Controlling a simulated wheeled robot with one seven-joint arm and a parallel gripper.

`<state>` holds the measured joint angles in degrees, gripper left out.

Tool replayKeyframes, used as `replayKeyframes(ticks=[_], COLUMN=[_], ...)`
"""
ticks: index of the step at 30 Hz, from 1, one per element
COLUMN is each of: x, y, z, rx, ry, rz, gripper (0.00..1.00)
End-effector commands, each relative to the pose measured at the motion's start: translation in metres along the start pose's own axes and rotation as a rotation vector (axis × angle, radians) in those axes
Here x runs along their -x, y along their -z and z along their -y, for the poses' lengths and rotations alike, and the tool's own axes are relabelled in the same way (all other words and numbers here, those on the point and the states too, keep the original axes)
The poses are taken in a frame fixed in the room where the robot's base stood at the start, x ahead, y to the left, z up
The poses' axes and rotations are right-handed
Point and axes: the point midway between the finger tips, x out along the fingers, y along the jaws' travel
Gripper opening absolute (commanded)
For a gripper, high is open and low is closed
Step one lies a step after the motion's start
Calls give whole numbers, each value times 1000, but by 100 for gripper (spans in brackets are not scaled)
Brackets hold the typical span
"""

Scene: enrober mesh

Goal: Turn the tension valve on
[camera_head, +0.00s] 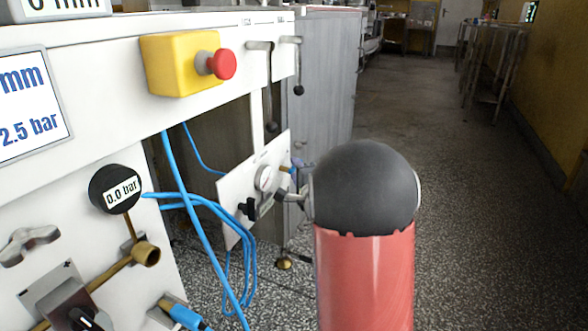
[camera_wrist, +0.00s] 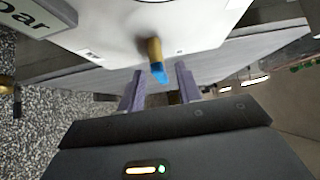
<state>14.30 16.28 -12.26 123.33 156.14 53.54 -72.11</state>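A small white panel (camera_head: 236,190) on the machine's side carries a round pale dial (camera_head: 266,178), a black knob (camera_head: 246,208) and a brass fitting with a blue end (camera_head: 289,168). No label readable here shows which part is the tension valve. In the head view my arm partly hides the gripper, close to the panel.
A yellow box with a red button (camera_head: 220,64) and two black-knobbed levers (camera_head: 270,90) are above. A gauge reading 0.0 bar (camera_head: 116,189), a brass pipe (camera_head: 110,272) and loose blue hoses (camera_head: 200,225) are at left. The aisle floor (camera_head: 440,130) at right is clear.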

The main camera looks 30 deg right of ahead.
Motion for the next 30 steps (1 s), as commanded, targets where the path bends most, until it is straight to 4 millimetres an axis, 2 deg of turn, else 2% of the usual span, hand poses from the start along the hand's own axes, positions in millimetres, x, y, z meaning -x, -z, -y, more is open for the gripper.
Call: replayKeyframes(ticks=[6,10,30], x=[38,51,56], y=[-1,-1,-1], z=[0,0,0], rx=[0,0,0], ry=[-1,0,-1], rz=[1,1,2], gripper=[35,35,35])
